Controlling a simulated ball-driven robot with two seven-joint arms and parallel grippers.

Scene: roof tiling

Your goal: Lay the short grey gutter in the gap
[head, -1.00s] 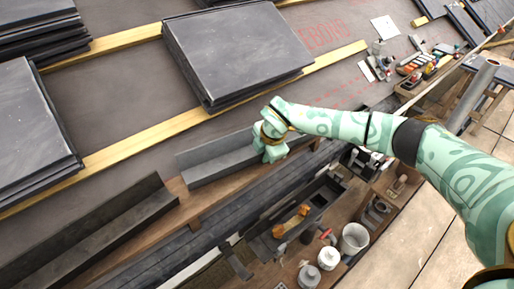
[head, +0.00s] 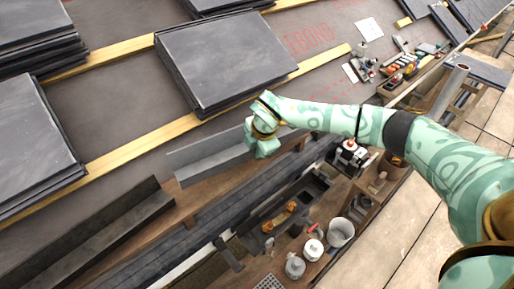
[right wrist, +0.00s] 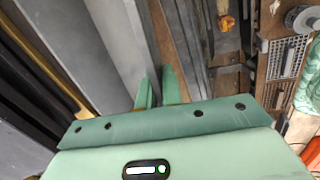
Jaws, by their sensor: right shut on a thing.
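The short grey gutter (head: 205,157) is a light grey, angled channel, lying slantwise in the middle of the head view. My right gripper (head: 262,141) is shut on its right end. In the right wrist view the fingers (right wrist: 158,92) close at the wall of the grey gutter (right wrist: 118,40). A longer dark gutter (head: 95,232) lies at lower left, its near end apart from the short gutter. Bare brown board (head: 186,206) shows in the gap beside that end. The far side of the gap is partly hidden by my gripper and arm. My left gripper is out of view.
A slate stack (head: 225,60) sits on yellow battens (head: 140,137) just above the gutter; more slates (head: 35,140) lie left. A tool tray (head: 400,80) is at upper right.

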